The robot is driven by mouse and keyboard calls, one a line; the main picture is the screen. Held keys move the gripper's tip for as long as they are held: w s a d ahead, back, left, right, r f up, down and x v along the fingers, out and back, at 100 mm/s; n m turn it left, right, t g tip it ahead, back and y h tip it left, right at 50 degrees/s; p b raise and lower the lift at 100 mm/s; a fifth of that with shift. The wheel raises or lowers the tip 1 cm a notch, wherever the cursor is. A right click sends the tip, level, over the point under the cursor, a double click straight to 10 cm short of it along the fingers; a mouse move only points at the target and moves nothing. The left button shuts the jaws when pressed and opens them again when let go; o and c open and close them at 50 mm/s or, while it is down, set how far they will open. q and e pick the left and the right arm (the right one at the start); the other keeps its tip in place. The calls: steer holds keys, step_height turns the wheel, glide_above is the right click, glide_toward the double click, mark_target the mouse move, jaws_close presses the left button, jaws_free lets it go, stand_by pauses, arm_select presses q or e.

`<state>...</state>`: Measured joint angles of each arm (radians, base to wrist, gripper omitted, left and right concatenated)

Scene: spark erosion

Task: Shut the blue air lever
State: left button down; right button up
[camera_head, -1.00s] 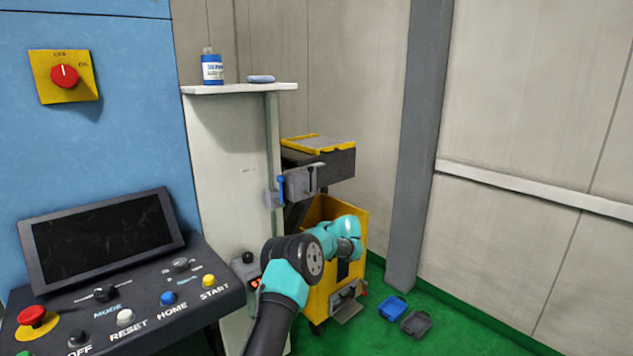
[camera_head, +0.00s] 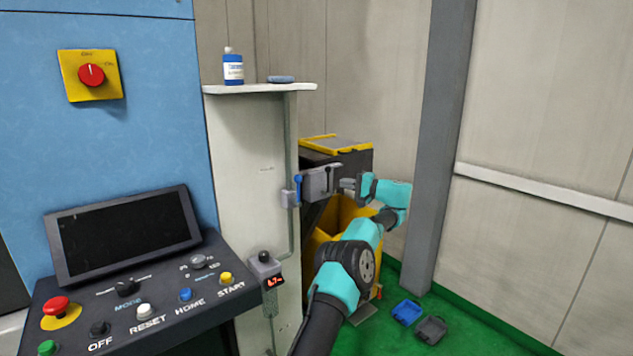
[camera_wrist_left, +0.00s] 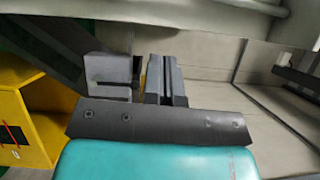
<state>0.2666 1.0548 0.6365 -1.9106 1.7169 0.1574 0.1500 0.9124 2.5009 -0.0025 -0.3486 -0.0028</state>
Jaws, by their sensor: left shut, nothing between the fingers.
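The blue air lever (camera_head: 298,188) stands upright on a small grey fitting on the pipe beside the pale panel. My left gripper (camera_head: 348,184) is shut and empty, at about the lever's height, to the right of the grey box in the picture. Whether its tips touch the box cannot be told. In the left wrist view the fingers (camera_wrist_left: 138,76) show close together; the blue lever does not show there. My right gripper is not in view.
A yellow cart (camera_head: 320,243) stands behind my left arm. A control console (camera_head: 140,300) fills the lower left. A shelf (camera_head: 262,88) holds a bottle (camera_head: 233,70). A blue tray (camera_head: 407,312) and a dark tray (camera_head: 431,329) lie on the green floor.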

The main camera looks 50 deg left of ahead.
arm_select(q)
steer(key=s+d+x, duration=0.1)
steer(key=s+x, duration=0.1)
steer(key=x, duration=1)
steer(key=shift+s+a, duration=0.35)
steer(key=shift+s, duration=0.15)
